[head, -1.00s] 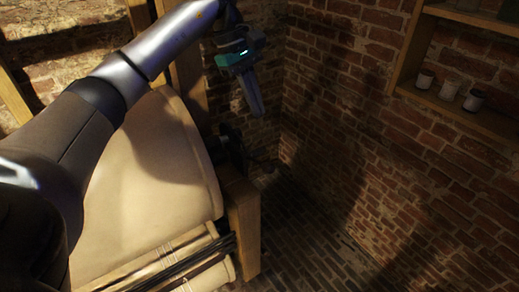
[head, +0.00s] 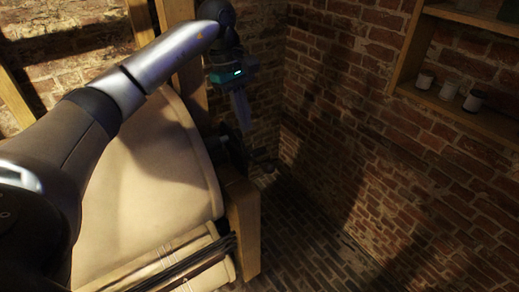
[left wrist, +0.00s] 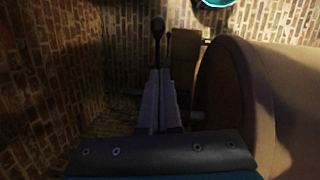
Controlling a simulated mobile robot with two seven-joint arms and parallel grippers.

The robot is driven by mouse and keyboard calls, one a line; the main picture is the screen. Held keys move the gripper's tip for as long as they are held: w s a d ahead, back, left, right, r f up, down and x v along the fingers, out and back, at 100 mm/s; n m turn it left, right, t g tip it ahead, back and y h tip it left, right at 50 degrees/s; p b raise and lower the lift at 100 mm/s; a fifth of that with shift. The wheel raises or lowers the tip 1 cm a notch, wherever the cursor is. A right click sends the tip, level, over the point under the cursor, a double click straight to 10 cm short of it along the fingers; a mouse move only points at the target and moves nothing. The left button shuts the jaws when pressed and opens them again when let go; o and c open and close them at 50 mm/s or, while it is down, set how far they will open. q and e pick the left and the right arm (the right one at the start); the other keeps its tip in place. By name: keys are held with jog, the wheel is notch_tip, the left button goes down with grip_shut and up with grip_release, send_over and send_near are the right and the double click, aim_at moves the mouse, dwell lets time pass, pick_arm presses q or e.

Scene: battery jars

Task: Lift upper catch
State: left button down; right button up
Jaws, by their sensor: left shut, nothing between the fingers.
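My left gripper (head: 243,127) is shut and empty, its fingers pointing down beside the wooden post at the end of a large pale rounded body. In the left wrist view its closed fingers (left wrist: 159,74) point toward a dark upright lever with a rounded knob (left wrist: 158,28). The lever lines up with the fingertips in that view; I cannot tell whether they touch. I cannot tell for sure whether this lever is the upper catch. In the head view, dark fittings (head: 236,152) beside the post sit just below the fingers, in shadow. My right gripper is not in view.
The pale rounded body (head: 150,185) fills the left, with a wooden post (head: 243,225) at its right end. A wooden shelf (head: 455,110) with small jars (head: 448,90) hangs on the brick wall. The brick floor (head: 310,240) between is clear.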

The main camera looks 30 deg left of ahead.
aim_at(263, 165)
pick_arm(q)
jog(key=d+f, duration=0.1)
jog(key=f, duration=0.1)
jog(key=d+f+p, duration=0.1)
jog(key=f, duration=0.1)
jog(key=d+f, duration=0.1)
jog(key=f, duration=0.1)
jog(key=shift+s+d+f, duration=0.1)
jog(key=shift+s+d, duration=0.05)
jog(key=shift+d, duration=0.05)
jog(key=shift+s+d+f, duration=0.1)
jog(key=shift+d+f, duration=0.3)
jog(key=shift+d, duration=0.05)
